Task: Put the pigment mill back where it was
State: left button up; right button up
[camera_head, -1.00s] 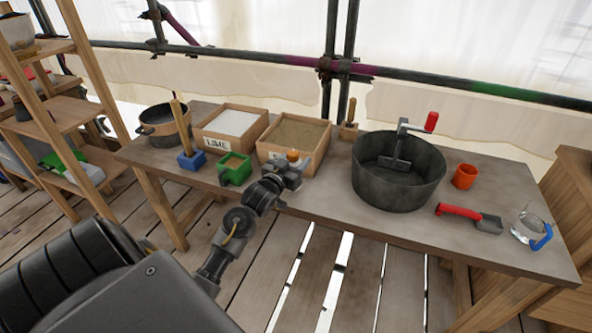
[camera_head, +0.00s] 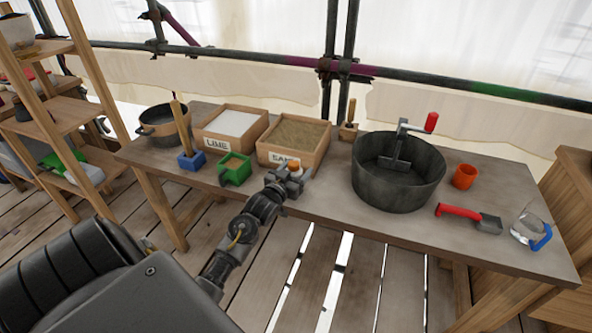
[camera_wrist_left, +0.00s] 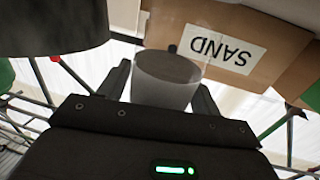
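In the left wrist view the mill (camera_wrist_left: 164,92) shows as a pale, translucent body with a grey round end, between the two fingers of my left gripper (camera_wrist_left: 165,92). The fingers press close on both sides of it. I cannot tell whether its base touches the bench. My right gripper is not in view.
Bare bench lies left of the tub.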

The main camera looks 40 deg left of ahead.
pick_arm(q)
jog(key=shift+o, duration=0.7)
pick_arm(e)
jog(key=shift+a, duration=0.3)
pick_arm(q)
jog(key=shift+r, duration=0.1)
jog(key=shift+s+r, duration=0.1)
jog(key=shift+r, duration=0.05)
jog(key=s+d+p, duration=0.2)
jog(key=s+p, duration=0.4)
jog(key=s, duration=0.5)
jog(key=shift+s, duration=0.3)
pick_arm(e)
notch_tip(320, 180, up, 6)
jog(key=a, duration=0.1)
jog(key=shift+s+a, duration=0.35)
